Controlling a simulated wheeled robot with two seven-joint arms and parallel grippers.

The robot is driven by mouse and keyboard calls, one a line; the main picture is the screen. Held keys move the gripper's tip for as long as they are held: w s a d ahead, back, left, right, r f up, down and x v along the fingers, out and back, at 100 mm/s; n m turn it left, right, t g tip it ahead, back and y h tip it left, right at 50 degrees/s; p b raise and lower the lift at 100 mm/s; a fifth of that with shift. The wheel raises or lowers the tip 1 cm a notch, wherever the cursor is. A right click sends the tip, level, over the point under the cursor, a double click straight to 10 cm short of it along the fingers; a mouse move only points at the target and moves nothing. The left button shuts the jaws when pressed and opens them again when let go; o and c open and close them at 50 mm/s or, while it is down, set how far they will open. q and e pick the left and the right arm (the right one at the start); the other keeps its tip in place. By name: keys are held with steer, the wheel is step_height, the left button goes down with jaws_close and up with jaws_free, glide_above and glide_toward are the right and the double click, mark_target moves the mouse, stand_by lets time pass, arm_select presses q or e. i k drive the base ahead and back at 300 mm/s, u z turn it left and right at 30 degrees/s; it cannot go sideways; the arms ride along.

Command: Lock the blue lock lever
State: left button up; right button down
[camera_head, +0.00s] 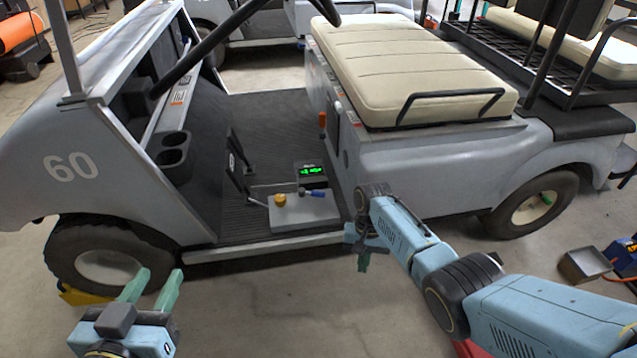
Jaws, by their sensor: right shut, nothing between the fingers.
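A small lever with a blue handle (316,194) sticks out to the right from a grey box (305,214) on the cart's floor. It lies roughly level, just in front of a small black unit with a green display (311,170). A yellow knob (280,200) sits on the same box. My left gripper (150,286) is at the lower left beside the front wheel, its green fingers apart and empty. My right gripper (363,262) is shut and empty, outside the cart to the lower right of the blue handle and clear of it.
The grey cart (180,215) has a cream seat (415,70) and an orange-handled lever (322,122) at the seat base. A black pedal (237,160) stands left of the box. Open concrete floor lies in front of the sill.

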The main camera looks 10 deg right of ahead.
mark_target(312, 194)
steer(key=i, duration=1.4)
